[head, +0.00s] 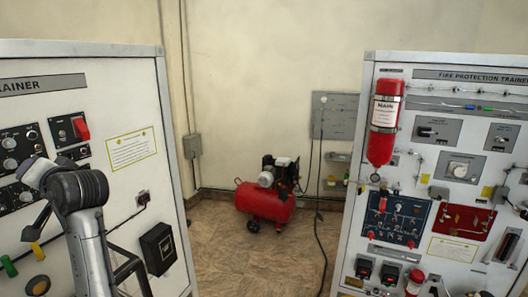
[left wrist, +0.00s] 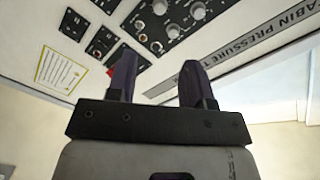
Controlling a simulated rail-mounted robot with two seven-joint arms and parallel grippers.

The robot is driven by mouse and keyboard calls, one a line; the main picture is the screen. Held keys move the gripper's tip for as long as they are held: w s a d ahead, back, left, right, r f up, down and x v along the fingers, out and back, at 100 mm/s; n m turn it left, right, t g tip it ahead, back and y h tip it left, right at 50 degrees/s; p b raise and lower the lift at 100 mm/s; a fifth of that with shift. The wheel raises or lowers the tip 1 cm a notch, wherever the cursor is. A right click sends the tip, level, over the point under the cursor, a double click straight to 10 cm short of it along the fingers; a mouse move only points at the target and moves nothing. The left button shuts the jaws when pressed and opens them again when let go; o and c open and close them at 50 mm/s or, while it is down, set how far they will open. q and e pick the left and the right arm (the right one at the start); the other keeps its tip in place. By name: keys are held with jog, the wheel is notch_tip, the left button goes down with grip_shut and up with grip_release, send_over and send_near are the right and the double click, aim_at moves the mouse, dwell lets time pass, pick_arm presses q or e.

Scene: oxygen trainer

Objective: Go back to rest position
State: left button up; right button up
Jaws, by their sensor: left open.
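My left arm (head: 85,225) comes up from the bottom left in the head view, in front of the left trainer panel (head: 140,100). In the left wrist view my left gripper (left wrist: 158,75) is open, its two dark fingers apart with nothing between them. Beyond the fingers is a white panel with round knobs (left wrist: 160,8) and the lettering "CABIN PRESSURE T" (left wrist: 275,40). I cannot tell how far the fingers are from the panel. My right gripper is in neither view.
The fire protection trainer (head: 368,150) stands at the right with a red bottle (head: 385,125) on it. A red compressor (head: 265,200) sits on the floor at the back, and a black hose (head: 319,190) hangs beside it. Floor between the panels (head: 255,265) is clear.

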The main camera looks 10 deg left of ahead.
pick_arm(q)
jog(key=d+r+n+t+h, duration=0.1)
jog(key=d+n+t+h, duration=0.1)
jog(key=d+t+h, duration=0.7)
jog(key=s+d+f+m+h, duration=0.3)
jog(key=d+f+m, duration=0.1)
jog(key=d+f, duration=0.75)
jog(key=s+d+f+m+h, duration=0.35)
jog(key=d+f, duration=0.45)
jog(key=f, duration=0.7)
jog(key=s+d+f+g+h, duration=0.3)
jog(key=s+f+g, duration=0.7)
jog(key=s+f, duration=1.85)
notch_tip(320, 180, up, 14)
jog(key=w+d+y+p, duration=0.1)
jog(key=p, duration=1.3)
jog(key=shift+w+d+m, duration=0.15)
jog(key=shift+w+m, duration=0.05)
jog(key=shift+m, duration=0.25)
